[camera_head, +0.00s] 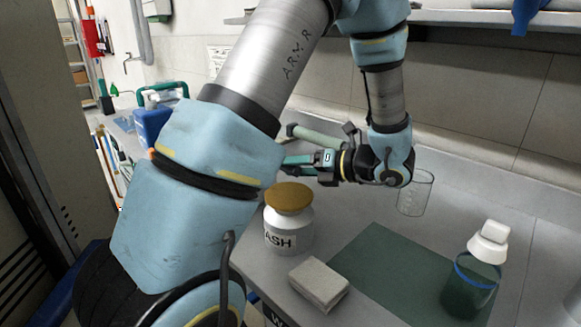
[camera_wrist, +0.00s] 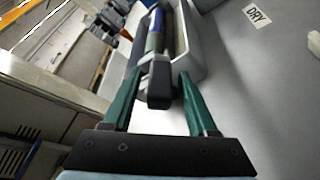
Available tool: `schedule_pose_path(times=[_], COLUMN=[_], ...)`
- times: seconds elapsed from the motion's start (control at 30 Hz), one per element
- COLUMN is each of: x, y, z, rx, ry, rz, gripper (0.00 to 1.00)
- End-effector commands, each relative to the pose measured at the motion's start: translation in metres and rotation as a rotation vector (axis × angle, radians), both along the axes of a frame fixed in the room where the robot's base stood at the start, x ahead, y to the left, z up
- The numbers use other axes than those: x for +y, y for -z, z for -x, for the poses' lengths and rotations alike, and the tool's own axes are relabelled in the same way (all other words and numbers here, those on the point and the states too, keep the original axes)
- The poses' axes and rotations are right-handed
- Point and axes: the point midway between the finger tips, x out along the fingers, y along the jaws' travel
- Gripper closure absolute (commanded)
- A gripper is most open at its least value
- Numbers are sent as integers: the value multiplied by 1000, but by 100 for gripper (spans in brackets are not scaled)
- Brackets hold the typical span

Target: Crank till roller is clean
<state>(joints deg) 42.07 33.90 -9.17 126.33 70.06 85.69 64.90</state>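The roller (camera_wrist: 182,30) is a dark cylinder in a pale tray (camera_wrist: 194,62), seen in the wrist view. A black block-shaped handle (camera_wrist: 159,84) stands at its near end, with a blue and green bar beyond it. My gripper (camera_wrist: 160,74) has its two green fingers apart, one on each side of the black handle, with a small gap visible on both sides. In the head view my gripper (camera_head: 298,165) points left over the counter, beside a pale green cylinder (camera_head: 318,137). My arm hides most of the unit there, and I cannot tell how clean the roller is.
A white jar (camera_head: 290,229) with a brown lid, a grey block (camera_head: 319,283), a green mat (camera_head: 392,262), a white-capped bottle (camera_head: 470,287) and a glass beaker (camera_head: 415,193) stand on the counter. A DRY label (camera_wrist: 257,16) lies on the counter right of the tray.

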Motion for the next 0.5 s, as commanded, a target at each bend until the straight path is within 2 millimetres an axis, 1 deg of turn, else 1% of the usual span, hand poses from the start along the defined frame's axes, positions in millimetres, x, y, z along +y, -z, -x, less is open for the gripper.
schedule_pose_path(times=[0.03, 0.07, 0.4, 0.5], x=[0, 0, 0, 0], y=[0, 0, 0, 0], z=[0, 0, 0, 0], rx=[0, 0, 0, 0], ry=[0, 0, 0, 0], rz=[0, 0, 0, 0], gripper=[49, 52, 90, 100])
